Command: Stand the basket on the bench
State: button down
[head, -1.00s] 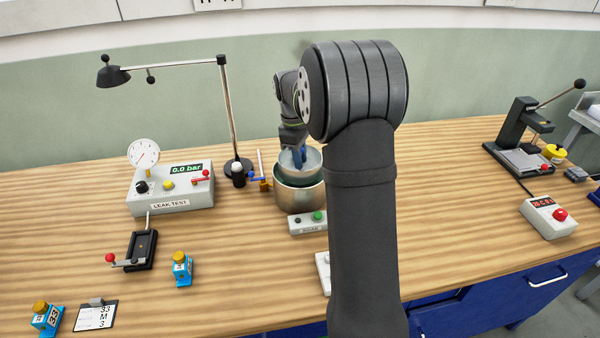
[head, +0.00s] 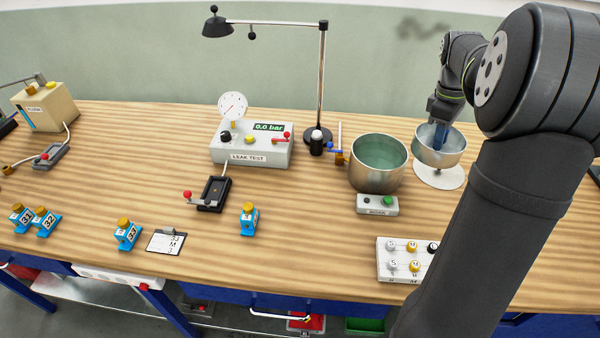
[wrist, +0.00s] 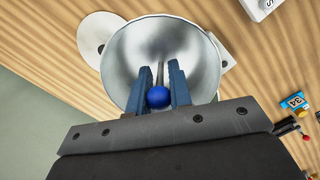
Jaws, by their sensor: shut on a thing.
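The basket (head: 440,155) is a round silver metal bowl with a central stem topped by a blue ball. My gripper (head: 440,136) is shut on the stem just under the ball. The wrist view shows the blue fingers (wrist: 164,92) on either side of the blue ball, with the basket (wrist: 135,50) upright beyond them. In the head view the basket is right of the pot of liquid, over a white disc (head: 455,182) on the bench (head: 320,220). Whether its underside touches the disc is unclear.
The pot (head: 378,178) stands close left of the basket, with a button box (head: 377,206) in front. A white tray of round parts (head: 395,258) is near the front. A lamp (head: 322,90) and leak tester (head: 250,150) stand further left. My arm hides the bench's right side.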

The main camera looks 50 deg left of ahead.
jog(key=s+d+f, duration=0.1)
jog(key=d+f, duration=0.2)
jog(key=d, duration=0.8)
jog(key=s+d+f, duration=0.2)
jog(key=d, duration=1)
jog(key=w+a+f, duration=0.1)
jog(key=a+f, duration=0.1)
jog(key=a, duration=0.2)
jog(key=w+a+f, duration=0.1)
jog(key=a+f, duration=0.1)
jog(key=a, duration=0.2)
jog(key=w+a+f, duration=0.1)
jog(key=a+f, duration=0.2)
jog(key=shift+a+f, duration=0.1)
jog(key=shift+a, duration=0.3)
jog(key=shift+f, duration=2)
jog(key=shift+f, duration=0.2)
jog(key=c, duration=1.3)
grip_release()
jog(key=shift+r, duration=0.1)
